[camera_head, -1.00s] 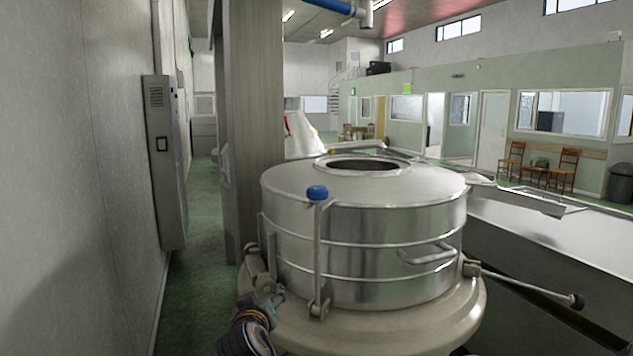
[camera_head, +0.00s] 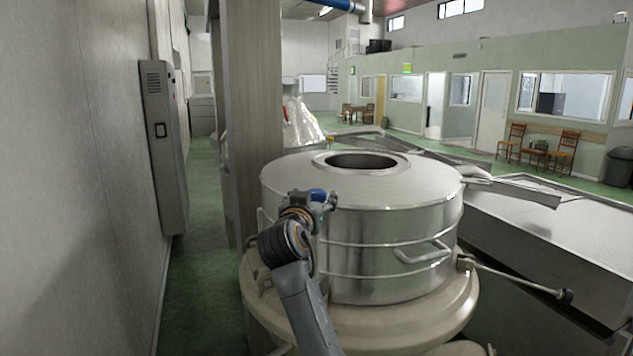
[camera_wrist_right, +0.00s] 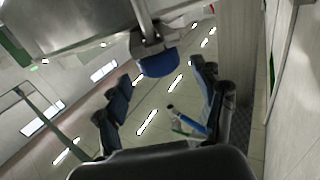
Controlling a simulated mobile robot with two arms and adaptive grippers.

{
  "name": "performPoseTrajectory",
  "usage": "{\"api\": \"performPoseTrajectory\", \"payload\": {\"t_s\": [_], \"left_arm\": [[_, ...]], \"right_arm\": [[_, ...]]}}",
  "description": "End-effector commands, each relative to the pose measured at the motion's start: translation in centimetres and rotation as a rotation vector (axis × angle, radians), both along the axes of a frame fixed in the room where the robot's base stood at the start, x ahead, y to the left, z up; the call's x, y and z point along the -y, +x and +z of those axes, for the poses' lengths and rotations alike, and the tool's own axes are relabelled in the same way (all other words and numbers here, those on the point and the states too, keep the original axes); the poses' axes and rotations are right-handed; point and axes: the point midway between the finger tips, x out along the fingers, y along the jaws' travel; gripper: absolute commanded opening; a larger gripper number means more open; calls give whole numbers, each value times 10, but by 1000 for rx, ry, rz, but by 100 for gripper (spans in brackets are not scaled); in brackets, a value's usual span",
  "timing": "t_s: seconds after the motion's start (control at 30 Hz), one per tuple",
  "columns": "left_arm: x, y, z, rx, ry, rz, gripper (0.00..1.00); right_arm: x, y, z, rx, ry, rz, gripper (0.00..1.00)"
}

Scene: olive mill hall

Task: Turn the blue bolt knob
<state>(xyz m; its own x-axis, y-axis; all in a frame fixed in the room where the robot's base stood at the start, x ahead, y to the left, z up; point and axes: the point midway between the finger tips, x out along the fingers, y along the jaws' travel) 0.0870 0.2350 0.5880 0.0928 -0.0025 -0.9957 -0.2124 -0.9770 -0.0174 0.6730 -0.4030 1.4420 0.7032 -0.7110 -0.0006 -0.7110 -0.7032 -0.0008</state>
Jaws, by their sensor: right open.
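The blue bolt knob (camera_head: 318,195) sits at the top of a metal bolt on the front left of a round steel vessel (camera_head: 390,230). My right gripper (camera_head: 322,200) is at the knob, partly covering it in the head view. In the right wrist view the blue knob (camera_wrist_right: 158,64) is at the top centre, just beyond the spread fingers of my right gripper (camera_wrist_right: 160,95). The gripper is open, and the knob does not look clasped. Most of the bolt's shaft is hidden behind my arm in the head view. My left gripper is not in view.
A side handle (camera_head: 424,253) and a long rod with a dark ball end (camera_head: 565,296) stick out from the vessel. A wooden post (camera_head: 255,130) stands close behind on the left. A grey wall cabinet (camera_head: 163,145) is further left, beside an open green floor strip.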

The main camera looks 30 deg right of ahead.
Motion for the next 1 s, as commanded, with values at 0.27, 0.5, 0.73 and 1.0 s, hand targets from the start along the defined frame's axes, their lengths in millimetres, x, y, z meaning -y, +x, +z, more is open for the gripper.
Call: {"api": "performPoseTrajectory", "payload": {"t_s": [0.27,0.5,0.73,1.0], "left_arm": [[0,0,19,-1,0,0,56],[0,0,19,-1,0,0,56],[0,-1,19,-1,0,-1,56],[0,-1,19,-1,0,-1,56]], "right_arm": [[24,23,1,-2,-1,-1,69],[26,26,-1,1,1,1,69],[26,26,-1,0,0,1,44],[26,26,0,0,0,2,13]]}}
